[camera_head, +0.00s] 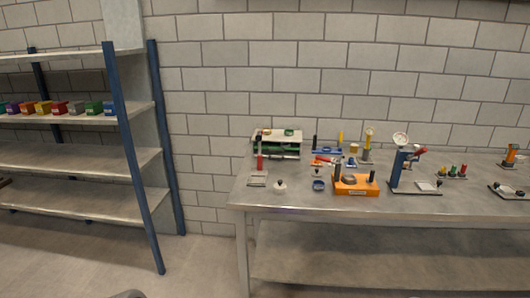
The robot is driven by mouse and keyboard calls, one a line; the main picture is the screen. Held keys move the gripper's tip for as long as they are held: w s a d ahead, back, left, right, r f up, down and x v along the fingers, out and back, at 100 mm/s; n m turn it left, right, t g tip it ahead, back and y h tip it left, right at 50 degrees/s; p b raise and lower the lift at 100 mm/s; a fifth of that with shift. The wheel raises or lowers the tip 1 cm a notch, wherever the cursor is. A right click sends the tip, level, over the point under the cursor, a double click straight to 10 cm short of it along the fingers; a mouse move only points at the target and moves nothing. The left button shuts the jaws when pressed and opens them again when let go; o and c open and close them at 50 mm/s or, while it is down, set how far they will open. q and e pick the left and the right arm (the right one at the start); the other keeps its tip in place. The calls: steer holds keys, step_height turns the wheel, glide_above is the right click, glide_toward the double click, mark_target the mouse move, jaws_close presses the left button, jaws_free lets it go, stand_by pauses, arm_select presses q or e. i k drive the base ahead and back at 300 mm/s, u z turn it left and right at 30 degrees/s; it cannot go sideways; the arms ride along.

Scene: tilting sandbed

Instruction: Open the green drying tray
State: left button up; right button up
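A small pale-topped unit (264,138) stands at the back left of the grey table. Green shows inside it as a low tray-like part (282,151), which may be the green drying tray. It is too small to tell how far it is open. A red upright thing (259,156) stands in front of its left side and hides part of it. Neither of my grippers is in view.
The grey table (300,203) also holds an orange block (356,186), a blue stand with a round dial (399,167), a small blue bowl (319,185) and a white-topped knob (280,186). A shelf rack (85,157) with coloured boxes stands left. Floor between is clear.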

mark_target(277, 144)
steer(key=u, duration=0.8)
steer(key=i, duration=2.1)
steer(key=z, duration=0.7)
